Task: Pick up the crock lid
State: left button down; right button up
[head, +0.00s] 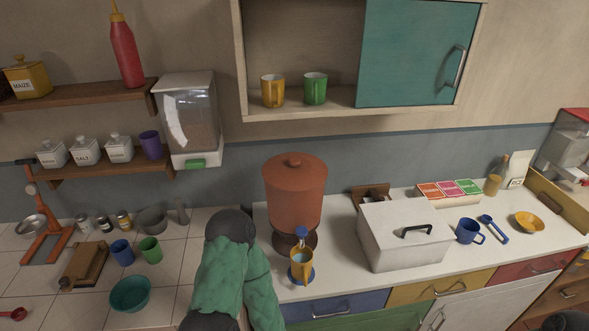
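The crock lid (280,168) is a round terracotta disc with a small knob on top. It sits on the terracotta crock (294,205), a tall dispenser with a tap at its front on the white counter. A yellow mug (301,266) stands on a blue coaster below the tap, with pale blue liquid in it. A bent arm of mine, green with dark joints, rises at the lower middle, left of the crock and apart from the lid. Neither of my grippers shows in the head view.
A white box with a black handle (405,236) stands right of the crock. An open cabinet (300,108) with two mugs hangs above, its shelf higher than the lid. A grain dispenser (189,115) hangs at upper left. A blue mug (468,231) stands farther right.

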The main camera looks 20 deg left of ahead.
aim_at(293, 172)
jog(key=i+l, duration=0.1)
jog(key=l, duration=0.2)
jog(key=l+u, duration=0.15)
jog(key=u, duration=0.2)
jog(key=l+u, duration=0.2)
jog(key=u, duration=0.15)
jog(key=l+u, duration=0.2)
jog(key=u, duration=0.15)
jog(key=i+l, duration=0.05)
